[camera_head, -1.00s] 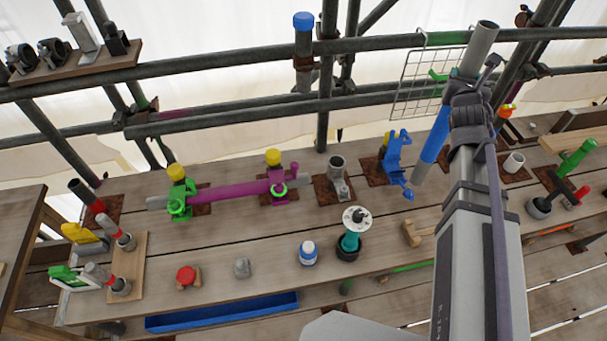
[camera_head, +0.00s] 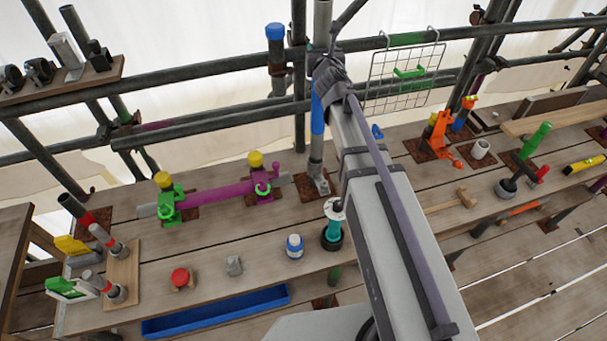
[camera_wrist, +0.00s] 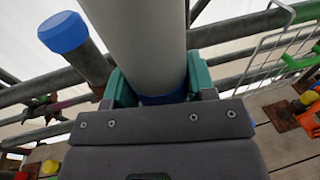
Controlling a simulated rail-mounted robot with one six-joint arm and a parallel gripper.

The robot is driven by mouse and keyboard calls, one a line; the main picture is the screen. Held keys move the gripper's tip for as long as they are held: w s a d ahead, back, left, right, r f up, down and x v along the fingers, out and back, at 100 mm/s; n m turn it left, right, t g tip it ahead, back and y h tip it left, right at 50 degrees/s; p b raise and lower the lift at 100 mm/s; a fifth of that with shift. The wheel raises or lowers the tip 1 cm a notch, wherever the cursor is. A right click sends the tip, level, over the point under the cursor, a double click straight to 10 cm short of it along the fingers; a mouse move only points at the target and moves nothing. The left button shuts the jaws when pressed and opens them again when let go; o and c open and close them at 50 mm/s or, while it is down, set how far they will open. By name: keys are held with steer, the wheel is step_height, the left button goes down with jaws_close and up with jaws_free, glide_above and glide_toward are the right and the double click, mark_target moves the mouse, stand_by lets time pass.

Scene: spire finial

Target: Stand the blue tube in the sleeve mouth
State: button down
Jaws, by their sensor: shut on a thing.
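The blue tube is a long grey tube with a blue band (camera_head: 317,114). It stands near upright in the head view, and its grey upper part fills the top middle of the wrist view (camera_wrist: 143,42). My gripper (camera_wrist: 162,86) is shut on it, with green fingers on both sides near the blue band. The grey sleeve (camera_head: 318,183) stands on a rusty plate on the bench, directly below the tube in the head view. The tube's lower end overlaps the sleeve's top there. I cannot tell whether it is inside the mouth, above it or in front.
A blue-capped pipe (camera_head: 275,50) rises left of the tube, near the horizontal scaffold rails. A magenta bar (camera_head: 215,195) in green and magenta clamps lies to the left. A wire basket (camera_head: 402,78) hangs to the right. A teal part (camera_head: 333,232) stands in front of the sleeve.

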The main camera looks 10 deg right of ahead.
steer(key=shift+a, duration=0.15)
step_height(320, 180, down, 10)
steer(key=b, duration=1)
steer(key=shift+f, duration=0.25)
steer(key=shift+c, duration=2.3)
jaws_free()
steer(key=shift+r, duration=0.1)
steer(key=shift+r, duration=0.1)
